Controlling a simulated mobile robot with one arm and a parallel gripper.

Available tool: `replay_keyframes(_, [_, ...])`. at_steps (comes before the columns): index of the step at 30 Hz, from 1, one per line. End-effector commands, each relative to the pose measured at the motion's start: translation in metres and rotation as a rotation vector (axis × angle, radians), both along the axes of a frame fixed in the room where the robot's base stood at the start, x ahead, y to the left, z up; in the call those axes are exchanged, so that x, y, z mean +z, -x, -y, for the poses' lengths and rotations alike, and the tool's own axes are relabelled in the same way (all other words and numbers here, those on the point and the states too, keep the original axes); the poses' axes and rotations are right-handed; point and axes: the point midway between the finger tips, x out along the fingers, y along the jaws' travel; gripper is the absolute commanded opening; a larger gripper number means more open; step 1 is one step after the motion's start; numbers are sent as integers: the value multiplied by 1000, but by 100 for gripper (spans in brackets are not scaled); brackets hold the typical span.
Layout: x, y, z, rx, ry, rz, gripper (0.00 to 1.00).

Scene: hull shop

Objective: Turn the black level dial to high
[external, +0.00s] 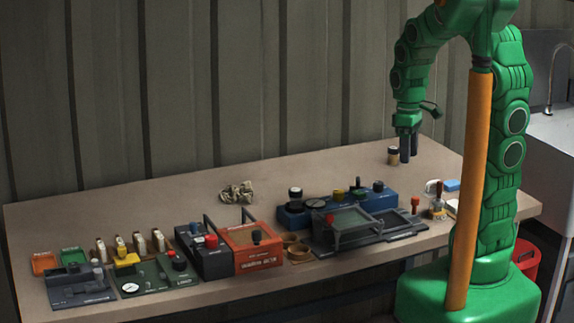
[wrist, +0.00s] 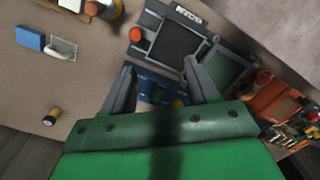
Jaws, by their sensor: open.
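A blue control box (external: 370,207) stands at the back of the bench, right of centre. Labels are too small to read, so I cannot tell which is the level dial. My gripper (external: 410,150) is open and empty, pointing down above the bench, right of and behind the box. In the wrist view my gripper (wrist: 158,66) has part of the blue box (wrist: 148,82) between its fingers; its own body hides the rest.
A dark frame with a screen (external: 355,224) stands before the blue box. An orange box with handles (external: 262,258), a dark box (external: 198,250) and a green box (external: 150,283) stand left. A brass-and-black cylinder (external: 394,156) stands beside my gripper. The back right bench is mostly clear.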

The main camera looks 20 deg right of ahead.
Motion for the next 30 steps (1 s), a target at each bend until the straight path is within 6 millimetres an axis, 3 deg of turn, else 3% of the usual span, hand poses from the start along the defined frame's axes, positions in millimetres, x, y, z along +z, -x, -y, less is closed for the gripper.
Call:
replay_keyframes(12, [-39, -94, -1, 337, -15, 45, 59])
replay_keyframes(18, [-58, -127, -1, 469, -17, 61, 59])
replay_keyframes(24, [-67, -142, -2, 528, -18, 70, 59])
replay_keyframes(30, [-75, -142, -2, 534, -18, 69, 59])
